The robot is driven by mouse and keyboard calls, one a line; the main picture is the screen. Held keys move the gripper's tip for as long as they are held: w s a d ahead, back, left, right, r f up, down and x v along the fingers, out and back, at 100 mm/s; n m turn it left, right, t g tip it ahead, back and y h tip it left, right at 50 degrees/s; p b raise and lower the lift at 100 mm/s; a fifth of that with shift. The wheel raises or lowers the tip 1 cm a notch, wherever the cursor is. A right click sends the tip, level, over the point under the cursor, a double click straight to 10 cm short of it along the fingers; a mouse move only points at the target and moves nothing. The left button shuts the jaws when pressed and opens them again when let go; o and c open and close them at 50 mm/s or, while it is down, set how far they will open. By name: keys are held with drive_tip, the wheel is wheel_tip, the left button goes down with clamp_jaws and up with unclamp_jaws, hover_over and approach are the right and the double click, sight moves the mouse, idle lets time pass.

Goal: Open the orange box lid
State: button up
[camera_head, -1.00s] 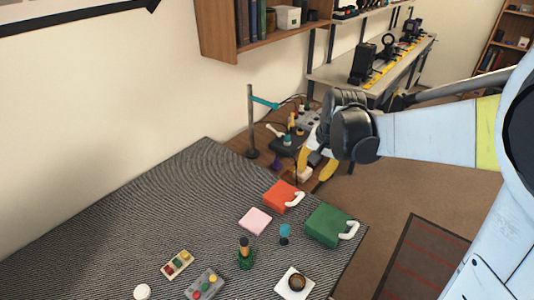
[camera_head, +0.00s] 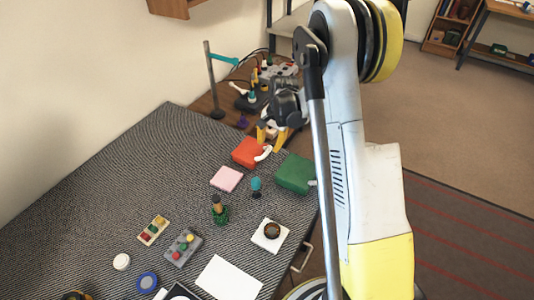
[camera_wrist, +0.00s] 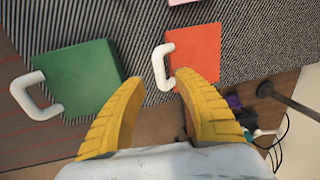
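The orange box (camera_head: 247,151) sits near the far right edge of the dark patterned mat. Its white handle (camera_head: 263,154) is on its right side, and its lid looks shut. In the wrist view the orange box (camera_wrist: 196,52) is ahead of my fingers, with the white handle (camera_wrist: 162,66) on its left. My gripper (camera_head: 272,138) is just beyond the box in the head view. In the wrist view its two yellow fingers (camera_wrist: 155,88) are spread apart with nothing between them. The handle lies just past the fingertips, and I cannot tell the height gap.
A green box (camera_head: 296,174) with a white handle (camera_wrist: 36,97) stands beside the orange one. A pink block (camera_head: 227,179), a teal-topped piece (camera_head: 256,186) and a stand with a teal clamp (camera_head: 210,80) are nearby. The mat's left part (camera_head: 130,180) is clear.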

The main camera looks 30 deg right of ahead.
sight(267, 151)
drive_tip(key=f, duration=0.3)
drive_tip(key=f+b, duration=0.1)
drive_tip(key=shift+w+a+f, duration=0.15)
drive_tip(key=shift+w+a, duration=0.1)
drive_tip(key=shift+w, duration=0.05)
clamp_jaws()
